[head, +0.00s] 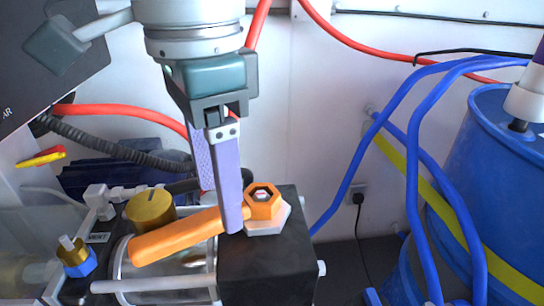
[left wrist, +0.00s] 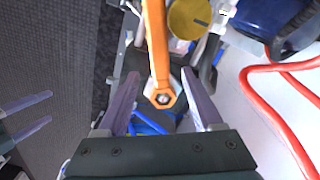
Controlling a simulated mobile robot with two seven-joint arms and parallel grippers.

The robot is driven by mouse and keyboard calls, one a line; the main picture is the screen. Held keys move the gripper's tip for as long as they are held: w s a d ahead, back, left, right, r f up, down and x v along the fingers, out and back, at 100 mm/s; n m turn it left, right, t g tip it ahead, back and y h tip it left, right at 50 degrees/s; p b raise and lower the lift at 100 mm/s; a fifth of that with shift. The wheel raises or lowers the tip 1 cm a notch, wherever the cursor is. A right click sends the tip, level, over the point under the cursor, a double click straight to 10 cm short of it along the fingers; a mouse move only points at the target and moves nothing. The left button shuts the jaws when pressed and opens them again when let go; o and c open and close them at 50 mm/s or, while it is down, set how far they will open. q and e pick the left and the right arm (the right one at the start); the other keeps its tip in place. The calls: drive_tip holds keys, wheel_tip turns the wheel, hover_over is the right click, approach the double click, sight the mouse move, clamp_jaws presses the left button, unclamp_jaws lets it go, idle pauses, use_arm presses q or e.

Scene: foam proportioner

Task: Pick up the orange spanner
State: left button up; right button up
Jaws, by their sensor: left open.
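The orange spanner (head: 180,237) lies tilted, its handle to the lower left and its ring end around or on a white hex nut (head: 270,223) on a black block. My left gripper (head: 222,212) hangs over the spanner near the ring end, and its near finger hides part of the handle. In the left wrist view the spanner (left wrist: 157,48) runs between the two parted fingers of my left gripper (left wrist: 160,105), with the ring toward the palm. I cannot tell whether the fingers touch it. My right gripper (left wrist: 27,115) shows at the left edge of that view, fingers apart and empty.
A brass-coloured knob (head: 150,208) stands close behind the handle. A blue-and-brass fitting (head: 77,258) is at the lower left. A blue drum (head: 500,150) with blue hoses (head: 415,180) stands on the right. Red hoses run along the white wall behind.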

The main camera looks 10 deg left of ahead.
sight(210, 223)
use_arm(q)
wheel_tip(210, 223, down, 3)
drive_tip(key=shift+r, duration=0.15)
clamp_jaws()
idle(0.4)
